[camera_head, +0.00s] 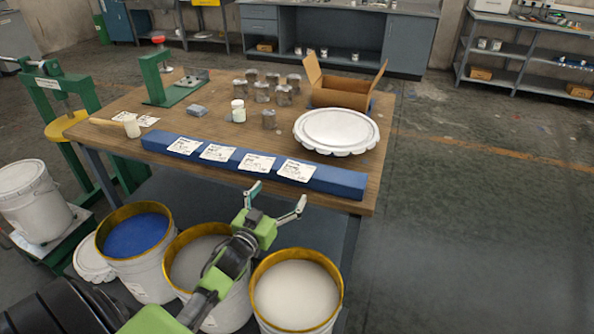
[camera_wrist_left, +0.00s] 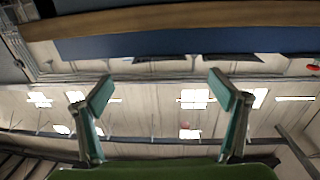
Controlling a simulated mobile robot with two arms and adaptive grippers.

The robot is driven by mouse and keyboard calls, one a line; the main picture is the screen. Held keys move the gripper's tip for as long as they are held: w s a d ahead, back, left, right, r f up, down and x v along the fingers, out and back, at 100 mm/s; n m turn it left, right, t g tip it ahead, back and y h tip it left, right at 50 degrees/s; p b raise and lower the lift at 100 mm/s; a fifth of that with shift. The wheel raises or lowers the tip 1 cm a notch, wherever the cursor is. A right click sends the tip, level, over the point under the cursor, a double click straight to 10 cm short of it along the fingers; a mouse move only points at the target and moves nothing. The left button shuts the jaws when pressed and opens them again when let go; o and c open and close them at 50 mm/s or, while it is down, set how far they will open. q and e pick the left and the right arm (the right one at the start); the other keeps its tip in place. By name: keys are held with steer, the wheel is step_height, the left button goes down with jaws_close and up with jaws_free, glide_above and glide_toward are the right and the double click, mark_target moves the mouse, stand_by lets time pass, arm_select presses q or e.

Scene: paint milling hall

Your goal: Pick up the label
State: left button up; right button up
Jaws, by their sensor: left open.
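Several white printed labels lie in a row on top of a long blue bar (camera_head: 330,182) along the front edge of the wooden table. They are a leftmost label (camera_head: 184,145), a second label (camera_head: 217,153), a third label (camera_head: 257,162) and a rightmost label (camera_head: 297,170). My left gripper (camera_head: 277,198) is open and empty, in front of the bar near the two right labels, above the buckets. In the left wrist view, the open fingers (camera_wrist_left: 162,92) have nothing between them. My right gripper is not in view.
The table (camera_head: 215,124) also bears a white lid (camera_head: 337,131), an open cardboard box (camera_head: 343,92), several jars (camera_head: 262,92), a mallet (camera_head: 131,128) and a green stand (camera_head: 153,80). Buckets of blue (camera_head: 135,236) and white paint (camera_head: 297,294) stand below. Floor at right is clear.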

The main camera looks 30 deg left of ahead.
mark_target(297, 171)
arm_select(q)
steer(key=shift+w+a+p, duration=0.15)
steer(key=shift+w+a, duration=0.1)
steer(key=shift+w, duration=1.35)
steer(key=shift+w+a+p, duration=0.15)
steer(key=shift+w+a, duration=0.05)
steer(key=shift+w, duration=1.4)
steer(key=c, duration=0.8)
